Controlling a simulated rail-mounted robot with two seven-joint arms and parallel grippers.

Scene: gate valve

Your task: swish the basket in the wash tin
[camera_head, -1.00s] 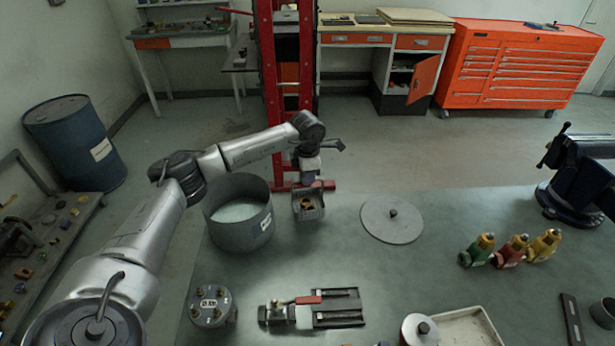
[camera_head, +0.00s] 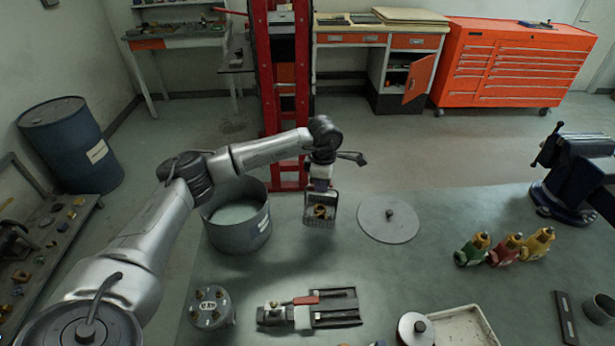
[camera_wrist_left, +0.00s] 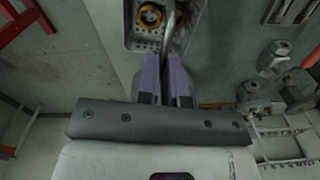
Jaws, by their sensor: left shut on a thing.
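The wash tin (camera_head: 236,240) is a wide, round grey tin holding pale liquid, on the left part of the bench. The small grey basket (camera_head: 320,221) is to the right of the tin, outside it, with brass-coloured parts inside. My left gripper (camera_head: 320,187) points down over the basket and is shut on its handle. In the left wrist view, the fingers (camera_wrist_left: 168,85) close on the handle, and the perforated basket (camera_wrist_left: 134,40) with ring-shaped brass parts shows beyond them. I cannot tell whether the basket clears the bench. My right gripper is not in view.
A round lid (camera_head: 389,222) with a knob lies right of the basket. Green, red and yellow valves (camera_head: 505,250) stand farther right. A flanged round part (camera_head: 211,307) and a clamp fixture (camera_head: 310,310) are in front. A red frame (camera_head: 285,120) stands behind.

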